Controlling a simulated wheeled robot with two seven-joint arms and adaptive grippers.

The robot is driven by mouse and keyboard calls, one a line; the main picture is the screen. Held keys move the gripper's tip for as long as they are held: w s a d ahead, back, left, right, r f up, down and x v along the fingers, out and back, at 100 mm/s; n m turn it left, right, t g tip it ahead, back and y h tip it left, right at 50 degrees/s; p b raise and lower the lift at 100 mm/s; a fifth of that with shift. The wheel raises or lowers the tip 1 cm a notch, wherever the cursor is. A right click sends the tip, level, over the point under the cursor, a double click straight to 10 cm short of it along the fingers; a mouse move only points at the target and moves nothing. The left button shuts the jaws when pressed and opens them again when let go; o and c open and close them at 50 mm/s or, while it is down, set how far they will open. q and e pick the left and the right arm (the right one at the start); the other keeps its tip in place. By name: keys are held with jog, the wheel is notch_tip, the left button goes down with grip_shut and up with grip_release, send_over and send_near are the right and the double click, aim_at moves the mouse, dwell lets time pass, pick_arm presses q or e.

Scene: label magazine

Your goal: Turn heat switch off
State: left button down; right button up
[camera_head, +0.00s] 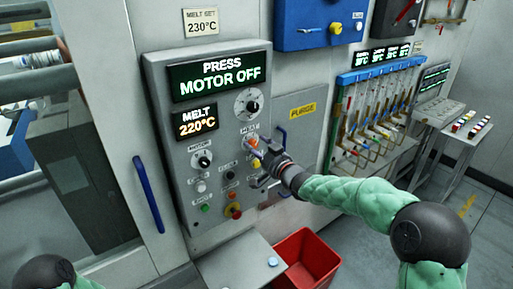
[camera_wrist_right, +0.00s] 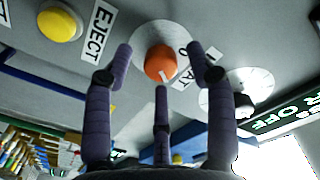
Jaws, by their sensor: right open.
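The heat switch is an orange knob on a white round plate (camera_wrist_right: 160,62) with a pale pointer mark; its label is partly hidden by a finger. In the head view the orange knob (camera_head: 252,141) shows small under the HEAT label on the grey control panel (camera_head: 217,232). My right gripper (camera_head: 262,153) is at the panel, close to the knob. In the wrist view its three dark fingers are open, spread around the knob's outline with nothing held; I cannot tell whether they touch it. My left gripper is out of view; only part of my left arm shows at the bottom left.
A yellow button (camera_wrist_right: 60,25) marked EJECT is beside the switch. The panel also carries a motor knob (camera_head: 203,160), a dial (camera_head: 248,103) and a red emergency button (camera_head: 234,211). The screen (camera_head: 220,76) reads MOTOR OFF. A red bin (camera_head: 318,255) stands below.

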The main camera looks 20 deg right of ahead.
jog(key=shift+w+a, duration=0.15)
jog(key=shift+w, duration=0.2)
jog(key=shift+c, duration=0.2)
grip_shut()
